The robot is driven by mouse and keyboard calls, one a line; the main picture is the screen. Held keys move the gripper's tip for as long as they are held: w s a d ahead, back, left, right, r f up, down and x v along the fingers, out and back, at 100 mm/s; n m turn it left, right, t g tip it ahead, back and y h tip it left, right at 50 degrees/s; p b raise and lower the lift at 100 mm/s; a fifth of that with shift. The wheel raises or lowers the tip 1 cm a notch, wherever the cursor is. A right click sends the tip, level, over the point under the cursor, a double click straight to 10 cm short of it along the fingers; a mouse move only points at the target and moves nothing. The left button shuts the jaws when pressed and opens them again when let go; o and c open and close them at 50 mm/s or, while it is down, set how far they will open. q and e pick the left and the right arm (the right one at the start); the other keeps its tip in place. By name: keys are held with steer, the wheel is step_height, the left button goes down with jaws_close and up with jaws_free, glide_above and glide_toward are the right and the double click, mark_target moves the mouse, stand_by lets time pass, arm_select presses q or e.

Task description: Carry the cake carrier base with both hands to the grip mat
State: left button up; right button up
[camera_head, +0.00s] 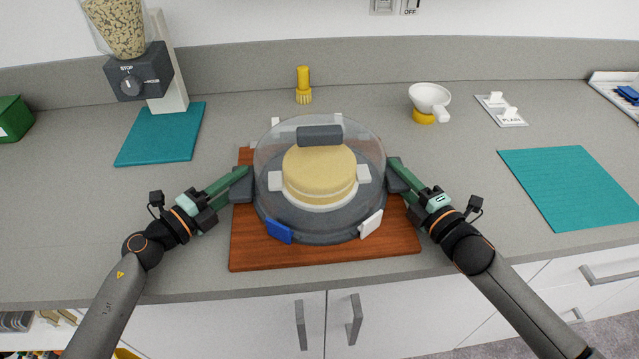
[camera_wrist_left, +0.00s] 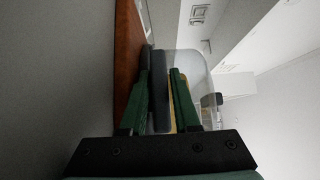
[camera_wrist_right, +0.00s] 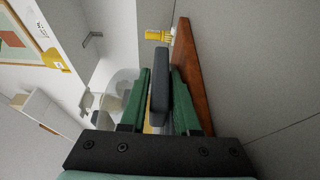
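The cake carrier base (camera_head: 317,234) is a round dark grey tray with a yellow cake (camera_head: 318,174) under a clear dome (camera_head: 268,152). It rests over a brown wooden board (camera_head: 325,256). My left gripper (camera_head: 240,184) is at its left handle; my right gripper (camera_head: 398,177) is at its right handle. In the left wrist view the grey handle (camera_wrist_left: 160,95) lies between the green fingers, and in the right wrist view so does the other handle (camera_wrist_right: 160,85). Narrow gaps show beside the handles, so both grippers look open around them. A teal mat (camera_head: 578,187) lies flat at the right.
Another teal mat (camera_head: 160,134) lies at the left, by a dispenser (camera_head: 138,75). A yellow brush (camera_head: 303,86), a white funnel (camera_head: 430,98) and a white switch plate (camera_head: 502,110) are along the back. Clear counter lies between the board and the right mat.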

arm_select(q)
jaws_close()
arm_select(e)
jaws_close()
arm_select(q)
steer(key=shift+a, duration=0.1)
stand_by(0.9)
steer(key=shift+r, duration=0.25)
arm_select(e)
steer(key=shift+r, duration=0.25)
